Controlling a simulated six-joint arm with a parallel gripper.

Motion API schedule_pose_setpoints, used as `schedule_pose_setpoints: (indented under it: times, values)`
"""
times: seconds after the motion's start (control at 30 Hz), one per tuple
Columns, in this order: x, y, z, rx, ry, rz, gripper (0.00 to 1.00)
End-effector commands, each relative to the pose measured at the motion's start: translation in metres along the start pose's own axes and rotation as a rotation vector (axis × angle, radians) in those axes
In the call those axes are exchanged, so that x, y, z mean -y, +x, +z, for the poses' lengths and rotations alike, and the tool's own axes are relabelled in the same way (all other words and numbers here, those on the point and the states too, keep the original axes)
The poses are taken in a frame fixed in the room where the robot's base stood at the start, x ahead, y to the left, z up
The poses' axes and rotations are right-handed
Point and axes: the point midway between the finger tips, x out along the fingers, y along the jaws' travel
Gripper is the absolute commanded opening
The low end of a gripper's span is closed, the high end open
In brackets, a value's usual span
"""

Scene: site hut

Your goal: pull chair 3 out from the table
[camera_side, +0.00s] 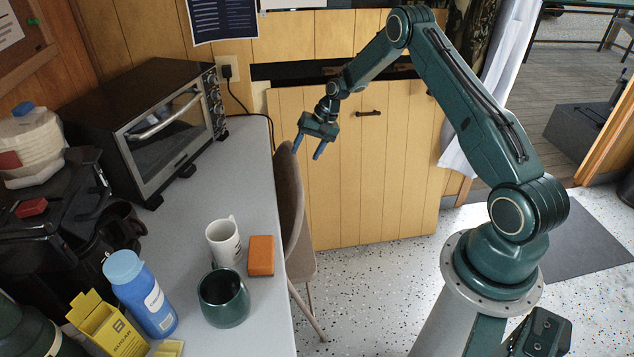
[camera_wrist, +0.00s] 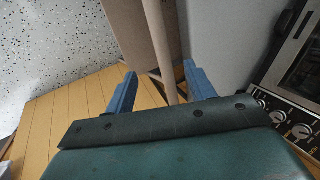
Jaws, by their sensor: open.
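One chair (camera_side: 292,205) with a beige-brown back stands at the right edge of the grey table (camera_side: 262,180), its back upright close to the edge. No number shows on it, so I cannot tell whether it is chair 3. My gripper (camera_side: 309,148) is above and beside the top of the chair back, its two blue fingers apart and pointing down. In the wrist view the chair back (camera_wrist: 160,45) shows edge-on and reaches down between the open fingers (camera_wrist: 160,70). No grip on it shows. The seat is mostly hidden behind the back and table.
On the table are a toaster oven (camera_side: 160,125), a white mug (camera_side: 223,243), an orange block (camera_side: 261,256), a dark green cup (camera_side: 223,298) and a blue bottle (camera_side: 143,295). Wooden cabinets (camera_side: 345,190) stand behind the chair. The speckled floor (camera_side: 375,290) right of the chair is clear.

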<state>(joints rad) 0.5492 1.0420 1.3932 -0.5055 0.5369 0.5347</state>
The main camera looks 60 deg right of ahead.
Motion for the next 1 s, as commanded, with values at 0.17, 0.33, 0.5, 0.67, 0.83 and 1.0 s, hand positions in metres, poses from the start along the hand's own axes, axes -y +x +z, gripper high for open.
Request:
schedule_pose_setpoints:
  times: [0.17,0.33,0.5,0.67,0.83,1.0]
  values:
    - [0.000,0.020,0.000,0.001,0.001,0.001,0.55]
    - [0.000,0.038,0.000,0.000,0.000,0.001,0.55]
    - [0.000,0.056,0.000,0.000,0.000,0.001,0.55]
    - [0.000,0.072,0.000,0.000,-0.001,0.000,0.55]
    - [0.000,0.087,0.000,0.000,0.000,0.000,0.55]
    - [0.000,0.096,0.000,0.000,0.001,0.001,0.55]
